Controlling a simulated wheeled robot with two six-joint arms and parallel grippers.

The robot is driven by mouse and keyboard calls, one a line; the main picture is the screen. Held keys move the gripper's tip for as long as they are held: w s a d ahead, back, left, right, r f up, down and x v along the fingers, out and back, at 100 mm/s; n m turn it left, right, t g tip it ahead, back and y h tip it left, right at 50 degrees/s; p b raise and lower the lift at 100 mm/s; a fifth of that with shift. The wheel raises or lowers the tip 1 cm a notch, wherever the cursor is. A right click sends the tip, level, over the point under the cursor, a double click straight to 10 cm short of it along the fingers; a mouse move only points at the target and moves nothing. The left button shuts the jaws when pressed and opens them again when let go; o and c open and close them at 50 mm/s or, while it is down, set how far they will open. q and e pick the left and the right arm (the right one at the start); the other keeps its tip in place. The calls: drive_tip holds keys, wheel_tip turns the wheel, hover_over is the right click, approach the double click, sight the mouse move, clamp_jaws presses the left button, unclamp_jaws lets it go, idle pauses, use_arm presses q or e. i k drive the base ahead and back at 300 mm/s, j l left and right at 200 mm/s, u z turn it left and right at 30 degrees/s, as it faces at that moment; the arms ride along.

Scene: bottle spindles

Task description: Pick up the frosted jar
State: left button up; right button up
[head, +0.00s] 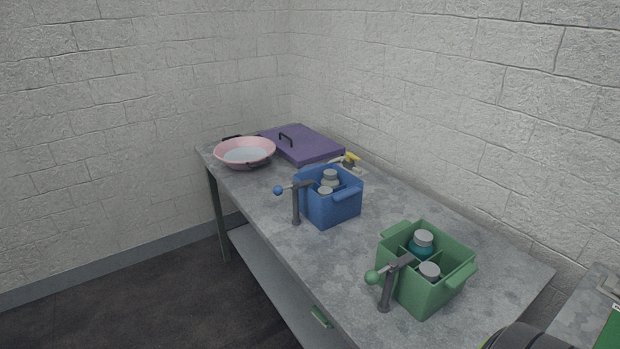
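No jar is clearly recognisable as frosted at this size. The blue caddy (343,209) holds two containers with grey lids: a rear one (330,176) and a front one (325,191). Their bodies are mostly hidden by the caddy walls. The green caddy (433,294) holds a teal jar (420,250) with a grey lid and, in front of it, another grey-lidded container (429,270) with its body mostly hidden. Neither of my grippers is in view.
Both caddies stand on a grey metal table (260,205). Lever posts with a blue knob (278,190) and a green knob (372,277) stand beside them. A pink pan (245,152) and purple case (303,144) are at the far end. A wall borders the right side.

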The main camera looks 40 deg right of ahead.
sight(329, 180)
drive_tip(key=i+j, duration=0.1)
drive_tip(key=i, duration=3.3)
drive_tip(key=i+z, duration=0.15)
drive_tip(key=z, duration=0.35)
drive_tip(key=i+z, duration=0.2)
drive_tip(key=z, duration=0.3)
drive_tip(key=i+j+z, duration=0.1)
drive_tip(key=z, duration=0.4)
